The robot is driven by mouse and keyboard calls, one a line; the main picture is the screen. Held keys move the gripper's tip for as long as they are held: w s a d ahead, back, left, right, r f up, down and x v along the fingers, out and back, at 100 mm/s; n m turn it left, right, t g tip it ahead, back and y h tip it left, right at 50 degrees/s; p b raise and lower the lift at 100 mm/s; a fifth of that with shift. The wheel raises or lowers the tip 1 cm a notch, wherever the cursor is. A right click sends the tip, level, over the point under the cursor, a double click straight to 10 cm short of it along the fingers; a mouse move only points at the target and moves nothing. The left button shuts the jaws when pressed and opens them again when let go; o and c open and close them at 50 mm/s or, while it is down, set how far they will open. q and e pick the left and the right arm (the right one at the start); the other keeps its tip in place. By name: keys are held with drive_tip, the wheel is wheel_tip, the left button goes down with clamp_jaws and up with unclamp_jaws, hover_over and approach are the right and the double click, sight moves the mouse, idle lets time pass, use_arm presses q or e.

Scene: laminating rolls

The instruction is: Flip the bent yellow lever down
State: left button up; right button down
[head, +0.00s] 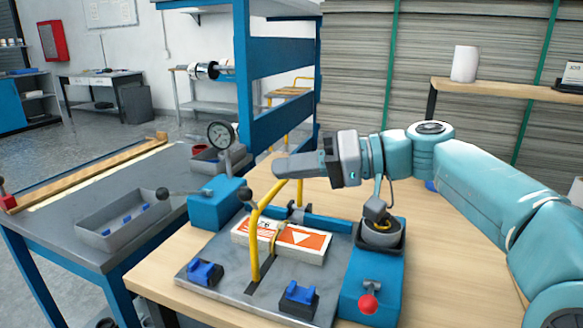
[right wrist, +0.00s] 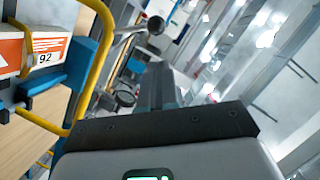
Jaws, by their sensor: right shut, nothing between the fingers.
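The bent yellow lever (head: 256,243) stands raised on the grey plate (head: 215,268) of the fixture in the head view. It rises from a slot and bends over toward the back right, and its upper part passes near my gripper. My right gripper (head: 279,168) is shut and empty, with its fingers level and pointing left, just above the lever's top bend. I cannot tell whether they touch. In the right wrist view the yellow lever (right wrist: 101,62) curves to the left of the shut right gripper (right wrist: 157,85), with a visible gap there. My left gripper is not in view.
An orange and white box (head: 305,242) lies on the plate behind the lever. Two blue clamps (head: 205,271) sit at the plate's front. A blue unit with a red knob (head: 368,303) stands at right, and a dial gauge (head: 222,136) at back left. Bare wooden table (head: 450,260) lies right.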

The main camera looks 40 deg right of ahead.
drive_tip(key=v, duration=0.9)
drive_tip(key=shift+s+d+p, duration=0.2)
drive_tip(key=shift+s+p, duration=0.05)
drive_tip(key=shift+p, duration=0.15)
drive_tip(key=shift+d, duration=0.1)
